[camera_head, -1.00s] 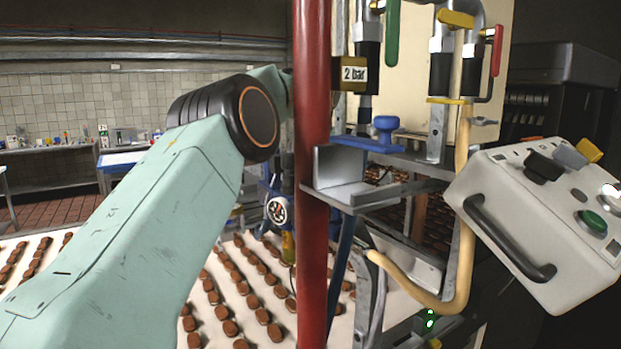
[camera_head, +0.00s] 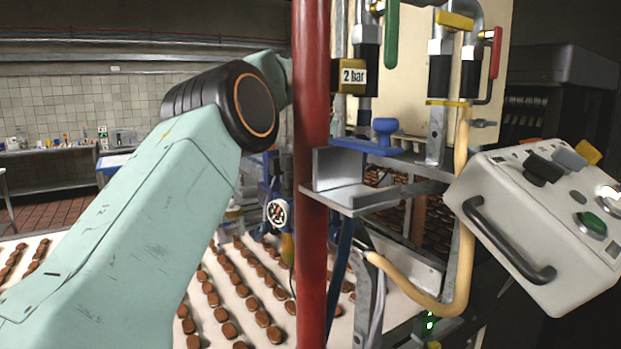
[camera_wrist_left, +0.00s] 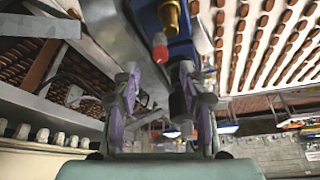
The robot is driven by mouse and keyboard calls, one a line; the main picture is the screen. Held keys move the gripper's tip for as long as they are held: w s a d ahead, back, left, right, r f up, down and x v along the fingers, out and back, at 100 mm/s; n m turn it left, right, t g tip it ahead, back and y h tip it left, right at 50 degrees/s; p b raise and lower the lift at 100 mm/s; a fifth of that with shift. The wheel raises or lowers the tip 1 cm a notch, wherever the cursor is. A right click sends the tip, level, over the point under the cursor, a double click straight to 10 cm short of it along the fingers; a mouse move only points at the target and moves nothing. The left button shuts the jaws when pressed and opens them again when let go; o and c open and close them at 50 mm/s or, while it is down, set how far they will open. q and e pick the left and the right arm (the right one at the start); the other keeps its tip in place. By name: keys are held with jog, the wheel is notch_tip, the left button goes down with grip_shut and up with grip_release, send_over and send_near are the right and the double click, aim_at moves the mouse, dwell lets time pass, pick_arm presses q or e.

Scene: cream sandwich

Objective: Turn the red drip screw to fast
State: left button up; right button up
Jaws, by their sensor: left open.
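A small red knob (camera_wrist_left: 160,48), which looks like the red drip screw, shows in the left wrist view. It sits on a blue fitting (camera_wrist_left: 203,42) beside a brass cylinder (camera_wrist_left: 170,17). My left gripper (camera_wrist_left: 155,80) is open, its two purple-grey fingers apart. The knob shows just beyond the fingertips, roughly in line with the gap, and nothing is held. I cannot tell whether a finger touches it. In the head view my left arm comes in from the left, and its gripper is hidden behind the red post. The screw's setting cannot be read. My right gripper is not in view.
The red post (camera_head: 311,120) stands upright in front of my left wrist. A metal bracket (camera_head: 340,172), a beige hose (camera_head: 410,298) and a white control box (camera_head: 535,230) lie to its right. Rows of brown biscuits cover the white belt (camera_head: 255,325) below.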

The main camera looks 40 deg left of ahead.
pick_arm(q)
jog(key=v, duration=0.8)
jog(key=shift+r, duration=0.2)
jog(key=shift+s+d, duration=0.15)
